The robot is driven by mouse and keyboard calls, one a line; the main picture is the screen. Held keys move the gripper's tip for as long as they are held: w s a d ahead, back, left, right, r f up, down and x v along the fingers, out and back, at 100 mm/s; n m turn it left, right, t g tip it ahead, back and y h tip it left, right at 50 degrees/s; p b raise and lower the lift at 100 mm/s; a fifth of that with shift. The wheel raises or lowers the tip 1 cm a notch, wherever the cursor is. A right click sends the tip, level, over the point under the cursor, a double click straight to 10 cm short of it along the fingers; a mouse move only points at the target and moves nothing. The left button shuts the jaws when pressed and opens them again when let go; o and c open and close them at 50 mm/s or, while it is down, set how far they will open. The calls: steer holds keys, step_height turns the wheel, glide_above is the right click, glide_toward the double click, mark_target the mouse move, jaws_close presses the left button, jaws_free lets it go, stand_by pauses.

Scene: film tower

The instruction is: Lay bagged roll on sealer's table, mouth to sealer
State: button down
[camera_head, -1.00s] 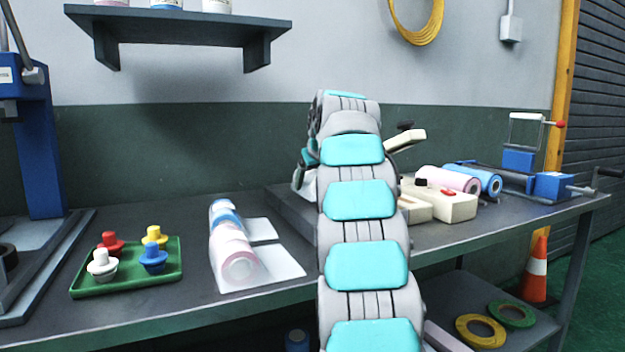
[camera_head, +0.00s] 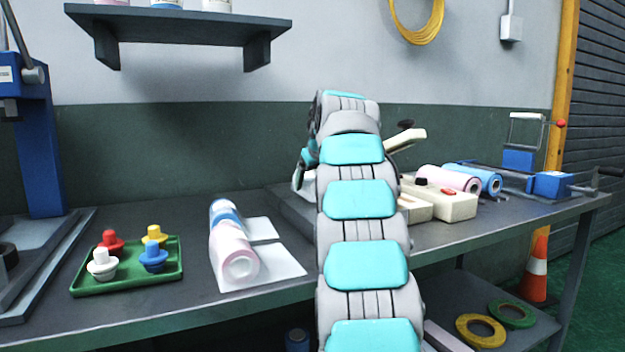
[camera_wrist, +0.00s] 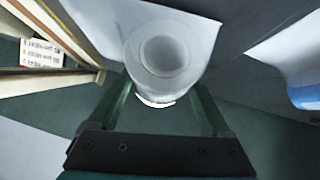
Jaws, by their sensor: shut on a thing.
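My gripper (camera_wrist: 163,98) is shut on a pale roll (camera_wrist: 166,52), whose hollow round end faces the wrist camera between the two fingers. A pale, flat sheet spreads behind the roll; I cannot tell bag film from table surface there, nor which way the mouth points. In the head view my arm hides the gripper and most of the roll. The cream sealer (camera_head: 452,205) stands right of my arm, its lever (camera_head: 407,140) raised. Its cream bars also show at the left of the wrist view (camera_wrist: 45,77). The sealer's grey table (camera_head: 290,207) shows left of my arm.
Pink and blue rolls (camera_head: 232,240) lie on white sheets left of my arm. A green tray (camera_head: 125,288) holds several coloured knobbed pieces. More rolls (camera_head: 450,178) and a blue crank device (camera_head: 553,185) are at the right. A shelf (camera_head: 180,25) hangs above.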

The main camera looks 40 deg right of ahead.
mark_target(315, 173)
steer(key=shift+f, duration=0.4)
jaws_free()
steer(key=v, duration=0.7)
steer(key=shift+s+a+r+b, duration=0.15)
steer(key=shift+b, duration=0.25)
steer(key=shift+s+r, duration=0.1)
steer(key=shift+s, duration=0.05)
